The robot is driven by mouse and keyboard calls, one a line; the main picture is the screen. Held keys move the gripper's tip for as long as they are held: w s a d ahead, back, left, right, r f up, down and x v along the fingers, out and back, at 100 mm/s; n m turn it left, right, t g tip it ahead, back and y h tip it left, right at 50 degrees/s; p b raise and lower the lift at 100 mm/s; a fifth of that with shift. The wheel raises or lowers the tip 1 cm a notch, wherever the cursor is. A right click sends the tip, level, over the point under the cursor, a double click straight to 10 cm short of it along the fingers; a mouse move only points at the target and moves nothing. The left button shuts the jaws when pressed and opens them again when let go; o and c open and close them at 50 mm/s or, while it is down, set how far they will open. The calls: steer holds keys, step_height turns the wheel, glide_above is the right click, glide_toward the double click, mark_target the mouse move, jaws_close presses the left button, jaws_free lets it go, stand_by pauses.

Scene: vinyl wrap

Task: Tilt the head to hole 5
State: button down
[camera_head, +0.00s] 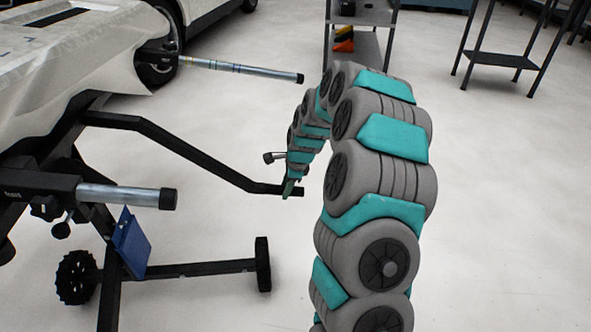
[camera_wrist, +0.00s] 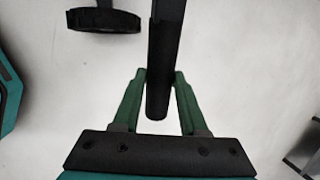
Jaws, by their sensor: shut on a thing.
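A wheeled work stand (camera_head: 30,185) stands at the left, with a pale covered panel (camera_head: 70,60) on top. A long bent black bar (camera_head: 185,148) runs from under the panel to the right. My gripper (camera_head: 289,188) is at the far end of this bar, small in the head view. In the wrist view my green fingers (camera_wrist: 160,78) stand on either side of the black bar (camera_wrist: 159,100), near its rounded end, and are shut on it. The head's holes, and which one is engaged, cannot be made out.
Two silver tubes with black ends, an upper one (camera_head: 240,70) and a lower one (camera_head: 125,196), stick out from the stand. A black foot bar (camera_head: 205,268) with wheels lies low. A shelf cart (camera_head: 368,50) and small table (camera_head: 495,58) stand behind. Open floor lies right.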

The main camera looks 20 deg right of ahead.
steer(key=w+a+f+y, duration=0.1)
steer(key=a+f, duration=0.2)
steer(key=f, duration=0.3)
steer(key=shift+a+f+t, duration=0.35)
steer(key=shift+t, duration=0.05)
steer(key=c, duration=0.8)
jaws_free()
steer(key=shift+a+f, duration=0.1)
steer(key=o, duration=0.4)
steer(key=shift+w, duration=0.1)
steer(key=shift+c, duration=0.2)
steer(key=shift+r, duration=0.2)
